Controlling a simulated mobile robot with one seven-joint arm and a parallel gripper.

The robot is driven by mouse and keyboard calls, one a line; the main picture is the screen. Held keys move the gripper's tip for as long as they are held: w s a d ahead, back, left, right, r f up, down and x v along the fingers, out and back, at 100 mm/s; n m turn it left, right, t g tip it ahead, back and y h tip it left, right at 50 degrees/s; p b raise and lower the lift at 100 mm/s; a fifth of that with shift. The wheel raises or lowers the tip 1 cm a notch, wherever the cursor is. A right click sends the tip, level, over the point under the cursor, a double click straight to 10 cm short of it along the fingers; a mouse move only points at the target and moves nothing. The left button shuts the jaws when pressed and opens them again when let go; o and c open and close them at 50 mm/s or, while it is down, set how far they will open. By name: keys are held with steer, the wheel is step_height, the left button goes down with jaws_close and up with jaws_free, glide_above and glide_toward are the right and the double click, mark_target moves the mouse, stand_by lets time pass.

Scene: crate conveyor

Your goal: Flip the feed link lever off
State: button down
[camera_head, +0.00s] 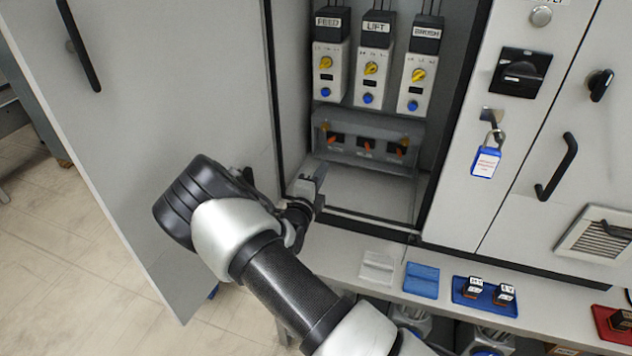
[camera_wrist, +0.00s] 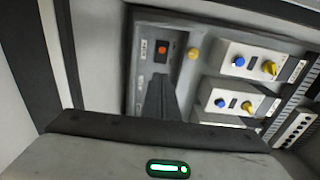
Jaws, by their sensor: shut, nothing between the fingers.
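The feed link lever is probably the leftmost orange lever (camera_head: 336,140) on the low grey panel (camera_head: 345,157) inside the open cabinet, under the FEED module (camera_head: 329,75). An orange lever on a black plate (camera_wrist: 162,50) also shows in the wrist view, but I cannot tell which of the levers it is. My gripper (camera_head: 321,168) is at the cabinet's lower left opening, in front of and below the panel. In the wrist view its dark fingers (camera_wrist: 160,80) are together and empty, just below that lever and apparently apart from it. The lever's position is too small to read.
LIFT (camera_head: 373,70) and BRUSH (camera_head: 417,80) modules stand beside FEED. The open door (camera_head: 170,130) is left of my arm. A blue-tagged padlock (camera_head: 486,162) hangs at right. A ledge below holds a blue tray (camera_head: 460,297) with black-and-white blocks.

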steer(key=v, duration=0.5)
steer(key=shift+s, duration=0.1)
steer(key=s+d+r+m+g+h+p, duration=0.2)
steer(key=s+d+r+m+g, duration=0.55)
steer(key=m, duration=0.55)
steer(key=s+d+r+m+g+h+p, duration=0.2)
steer(key=s+d+r+m+g, duration=0.3)
steer(key=s+d+r+m, duration=0.5)
steer(key=s+a+r+m+t+y+p, duration=0.1)
steer(key=s+a+r+m+y, duration=0.3)
steer(key=s+r+m, duration=0.4)
steer(key=s+a+r+m+y+p, duration=0.3)
steer(key=s+r+m+y, duration=0.4)
steer(key=m, duration=1.1)
steer(key=s+a+r, duration=0.1)
steer(key=s, duration=0.2)
steer(key=shift+s+t, duration=0.2)
steer(key=shift+t, duration=0.15)
